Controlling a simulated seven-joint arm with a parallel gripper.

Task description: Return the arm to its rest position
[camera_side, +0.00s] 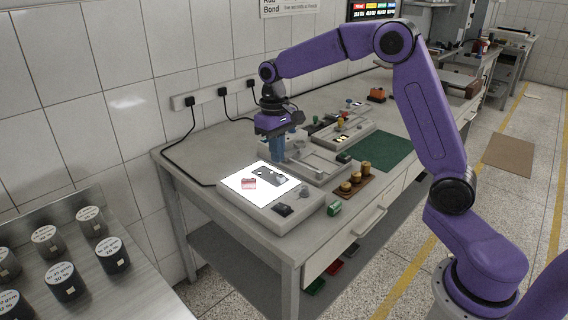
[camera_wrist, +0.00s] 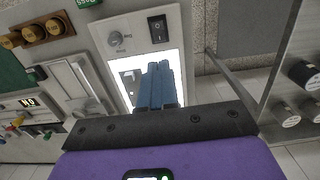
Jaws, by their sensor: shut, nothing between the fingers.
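My purple arm reaches in from the right in the side view, and my gripper (camera_side: 277,158) points down with its blue fingers together and nothing between them. It hangs at the back edge of a white box with a lit panel (camera_side: 240,195). In the wrist view the blue fingers (camera_wrist: 160,72) lie side by side in front of the lit panel (camera_wrist: 122,78). A small red-and-white item (camera_side: 249,184) and a dark flat piece (camera_side: 266,171) lie on the panel. The fingers hide part of the panel in the wrist view.
A green item (camera_side: 334,208) lies near the front edge. Labelled dark canisters (camera_side: 112,254) stand on a metal surface at lower left.

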